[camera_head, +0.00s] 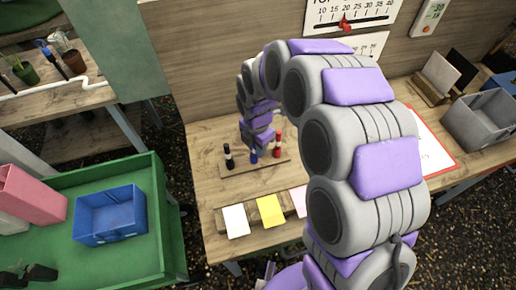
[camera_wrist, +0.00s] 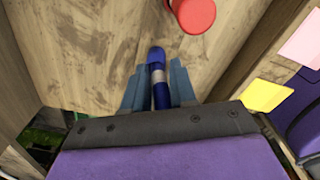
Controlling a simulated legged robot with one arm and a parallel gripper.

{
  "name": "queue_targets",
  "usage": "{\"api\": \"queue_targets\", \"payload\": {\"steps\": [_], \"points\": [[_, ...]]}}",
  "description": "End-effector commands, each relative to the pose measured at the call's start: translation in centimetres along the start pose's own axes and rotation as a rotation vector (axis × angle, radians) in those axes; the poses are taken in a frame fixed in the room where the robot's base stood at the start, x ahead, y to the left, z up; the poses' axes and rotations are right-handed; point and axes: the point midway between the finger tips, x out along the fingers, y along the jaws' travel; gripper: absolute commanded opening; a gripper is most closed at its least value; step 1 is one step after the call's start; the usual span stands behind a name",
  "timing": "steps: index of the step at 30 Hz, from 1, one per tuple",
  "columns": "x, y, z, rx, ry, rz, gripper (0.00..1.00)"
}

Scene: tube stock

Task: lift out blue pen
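The blue pen (camera_wrist: 158,75) has a pale band and shows between my gripper's two fingers (camera_wrist: 158,88) in the wrist view. The fingers lie close along both its sides, with no clear gap. In the head view the blue pen's lower part (camera_head: 253,156) shows under my gripper (camera_head: 252,142), at the wooden pen holder (camera_head: 240,170). Whether it is clear of the holder I cannot tell. The black pen (camera_head: 229,157) stands upright to its left and the red pen (camera_head: 278,144) to its right. The red pen's round red end (camera_wrist: 193,14) shows in the wrist view.
White (camera_head: 235,220) and yellow (camera_head: 270,210) notes lie at the bench's front. A grey bin (camera_head: 485,118) stands at the right. A blue bin (camera_head: 110,215) sits in the green tray (camera_head: 160,215) at the left. My arm hides part of the bench.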

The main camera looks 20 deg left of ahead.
Motion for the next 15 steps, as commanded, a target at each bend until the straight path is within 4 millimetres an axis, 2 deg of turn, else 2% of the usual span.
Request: {"api": "queue_targets", "payload": {"steps": [1, 3, 15], "points": [[0.35, -0.07, -0.31, -0.003, 0.003, -0.012, 0.07], [0.35, -0.08, -0.32, -0.003, 0.003, -0.012, 0.00], [-0.04, -0.28, 0.21, -0.001, 0.003, 0.004, 0.00]]}}
